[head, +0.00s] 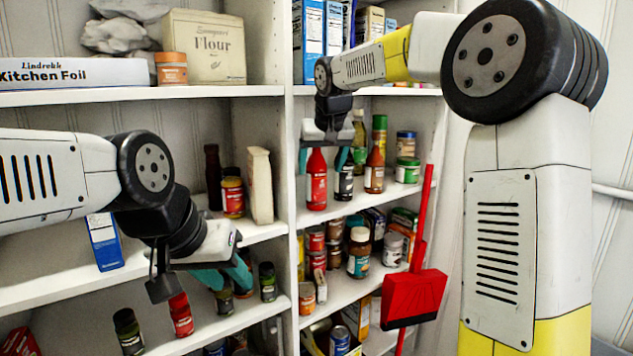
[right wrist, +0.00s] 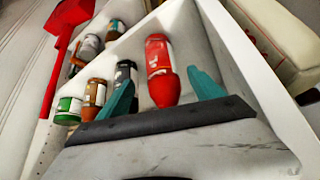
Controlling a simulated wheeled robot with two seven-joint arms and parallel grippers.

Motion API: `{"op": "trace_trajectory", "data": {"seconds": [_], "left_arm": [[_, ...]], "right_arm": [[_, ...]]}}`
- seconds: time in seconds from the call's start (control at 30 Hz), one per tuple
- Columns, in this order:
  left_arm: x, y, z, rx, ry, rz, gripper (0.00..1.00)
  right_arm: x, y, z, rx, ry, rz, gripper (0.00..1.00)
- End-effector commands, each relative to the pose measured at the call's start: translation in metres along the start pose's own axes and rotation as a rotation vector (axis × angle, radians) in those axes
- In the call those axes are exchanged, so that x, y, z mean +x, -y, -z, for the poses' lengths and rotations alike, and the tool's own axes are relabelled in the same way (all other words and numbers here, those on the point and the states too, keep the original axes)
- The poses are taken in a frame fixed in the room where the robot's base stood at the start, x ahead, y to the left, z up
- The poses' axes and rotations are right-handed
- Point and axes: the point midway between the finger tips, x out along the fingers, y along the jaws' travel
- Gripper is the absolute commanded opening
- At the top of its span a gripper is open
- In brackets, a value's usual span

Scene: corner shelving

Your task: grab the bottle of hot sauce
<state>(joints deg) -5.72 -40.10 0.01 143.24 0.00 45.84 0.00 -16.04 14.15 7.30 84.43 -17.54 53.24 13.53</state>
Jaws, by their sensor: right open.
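A red bottle with a red top and pale label (head: 316,182) stands upright at the left front of the right-hand middle shelf; its label is too small to read, so I cannot confirm it is the hot sauce. My right gripper (head: 324,160) is open above and around its top. In the right wrist view the red bottle (right wrist: 160,60) lies between the teal fingers of the right gripper (right wrist: 163,88), with gaps on both sides. An orange-red bottle (head: 374,172) stands further right. My left gripper (head: 226,280) is open and empty at the lower left shelf.
A dark-capped jar (head: 344,183) stands close right of the red bottle. A green-lidded jar (head: 407,171) is further right. The shelf divider (head: 291,200) is close on the left. A red dustpan (head: 413,293) hangs at the right.

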Motion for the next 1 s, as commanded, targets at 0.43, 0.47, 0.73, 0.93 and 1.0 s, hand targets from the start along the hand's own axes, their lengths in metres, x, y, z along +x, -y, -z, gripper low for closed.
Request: {"op": "trace_trajectory", "data": {"seconds": [0.43,0.47,0.73,0.93,1.0], "left_arm": [[0.0,0.0,0.0,0.0,0.0,0.0,0.36],[0.0,0.0,0.0,0.0,0.0,0.0,0.36],[0.0,0.0,0.0,0.0,0.0,0.0,0.36],[0.0,0.0,0.0,0.0,0.0,0.0,0.36],[0.0,0.0,0.0,0.0,0.0,0.0,0.36]], "right_arm": [[0.048,0.003,0.006,0.001,0.0,0.0,0.76],[0.047,0.003,0.006,0.001,0.0,0.0,0.76],[0.047,0.003,0.006,0.001,0.0,0.0,0.42],[0.047,0.003,0.006,0.001,0.0,0.0,0.03],[0.047,0.003,0.006,0.001,0.0,0.0,0.0]]}}
